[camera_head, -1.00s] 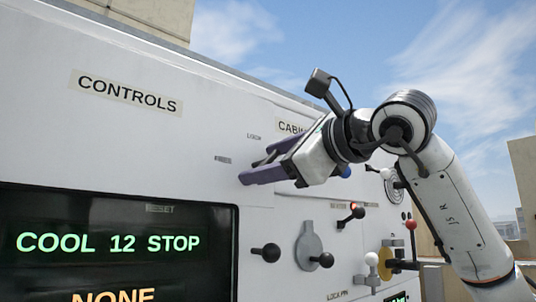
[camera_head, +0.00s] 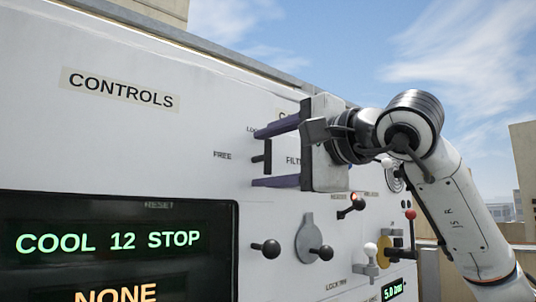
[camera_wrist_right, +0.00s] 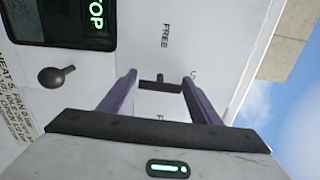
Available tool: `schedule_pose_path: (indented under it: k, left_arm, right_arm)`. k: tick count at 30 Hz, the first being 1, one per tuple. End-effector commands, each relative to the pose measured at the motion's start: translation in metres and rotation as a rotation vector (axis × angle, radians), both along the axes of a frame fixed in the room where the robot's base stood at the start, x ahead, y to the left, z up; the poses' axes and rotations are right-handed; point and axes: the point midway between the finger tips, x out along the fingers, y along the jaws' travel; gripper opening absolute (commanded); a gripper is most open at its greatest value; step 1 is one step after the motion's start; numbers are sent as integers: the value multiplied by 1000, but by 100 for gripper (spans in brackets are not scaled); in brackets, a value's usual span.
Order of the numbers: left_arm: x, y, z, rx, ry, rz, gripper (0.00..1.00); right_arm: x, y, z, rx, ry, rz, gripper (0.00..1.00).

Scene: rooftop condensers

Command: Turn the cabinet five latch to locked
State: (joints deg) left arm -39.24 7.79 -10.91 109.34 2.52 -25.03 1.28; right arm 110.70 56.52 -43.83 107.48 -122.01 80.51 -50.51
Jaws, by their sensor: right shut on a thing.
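The latch (camera_head: 267,156) is a black bar handle on the white cabinet panel, standing upright in the head view. The word FREE is to its left, and a partly covered label starting with "LO" is above it. My right gripper (camera_head: 256,158) is shut on the latch, with one purple finger at its upper end and one at its lower end. In the right wrist view the bar (camera_wrist_right: 160,85) spans between the two fingertips. The left gripper is out of view.
Below stand a black ball-ended lever (camera_head: 265,249), a grey plate lever (camera_head: 310,240), a lit-tip lever (camera_head: 350,206) and a white-knobbed lever (camera_head: 370,255). A dark display (camera_head: 110,250) reads COOL 12 STOP.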

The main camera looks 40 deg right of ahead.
Motion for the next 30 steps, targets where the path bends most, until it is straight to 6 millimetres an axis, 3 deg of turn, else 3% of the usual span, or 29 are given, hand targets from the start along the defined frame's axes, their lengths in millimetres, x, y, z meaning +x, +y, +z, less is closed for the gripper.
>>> schedule_pose_path:
  k: [19,20,22,30]
  left_arm:
    - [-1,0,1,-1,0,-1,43]
    - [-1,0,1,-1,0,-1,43]
    - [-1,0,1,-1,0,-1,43]
    - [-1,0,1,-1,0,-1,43]
  right_arm:
    - [0,0,0,-49,-5,0,35]
    - [0,0,0,-49,-5,0,62]
    - [0,0,0,-48,-5,0,74]
    - [0,0,0,-46,-5,0,76]
